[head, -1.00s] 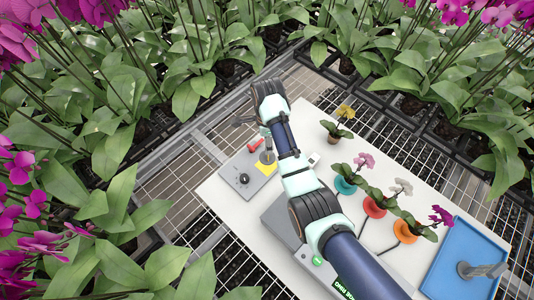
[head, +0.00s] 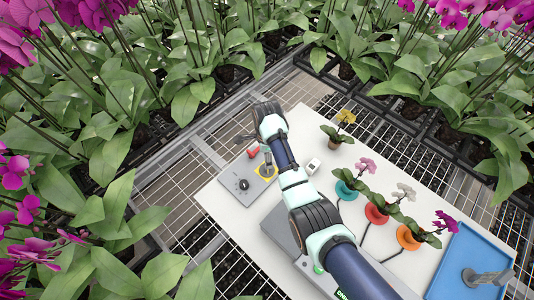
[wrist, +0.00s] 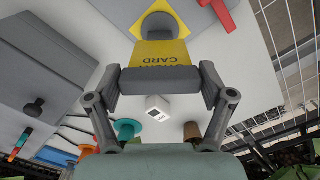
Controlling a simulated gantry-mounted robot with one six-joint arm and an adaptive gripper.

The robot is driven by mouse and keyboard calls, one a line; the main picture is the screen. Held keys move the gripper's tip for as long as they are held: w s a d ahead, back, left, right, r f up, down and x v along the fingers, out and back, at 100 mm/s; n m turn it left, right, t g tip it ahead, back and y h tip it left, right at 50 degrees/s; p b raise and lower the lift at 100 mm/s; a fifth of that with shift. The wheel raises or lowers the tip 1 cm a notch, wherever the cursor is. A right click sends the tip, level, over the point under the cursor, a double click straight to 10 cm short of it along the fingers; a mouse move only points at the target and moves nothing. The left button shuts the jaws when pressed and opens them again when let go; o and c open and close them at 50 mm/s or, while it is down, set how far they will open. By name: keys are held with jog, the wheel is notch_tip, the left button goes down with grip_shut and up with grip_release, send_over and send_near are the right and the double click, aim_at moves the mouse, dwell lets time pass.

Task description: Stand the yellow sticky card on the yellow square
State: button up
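The yellow sticky card (wrist: 165,54) shows in the wrist view with upside-down lettering that reads CARD. A grey bar along its near edge (wrist: 160,80) lies between my two fingertips. My gripper (wrist: 162,88) is shut on the card at this bar. The yellow square (head: 265,170) is on the grey control box (head: 246,185), with a round grey spot in its middle. In the wrist view the square (wrist: 142,28) appears just beyond the card and is partly covered by it. I cannot tell whether card and square touch. My wrist hides most of the gripper in the head view.
A red-handled thing (head: 252,152) lies close behind the square. The box has a dark knob (head: 244,184). A white device (head: 313,166), a yellow-flowered plant (head: 345,117) and several potted orchids stand to the right. A blue tray (head: 470,250) is at far right.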

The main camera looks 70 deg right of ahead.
jog(key=shift+o, duration=1.1)
jog(key=shift+r, duration=0.1)
notch_tip(320, 180, up, 12)
jog(key=p, duration=0.3)
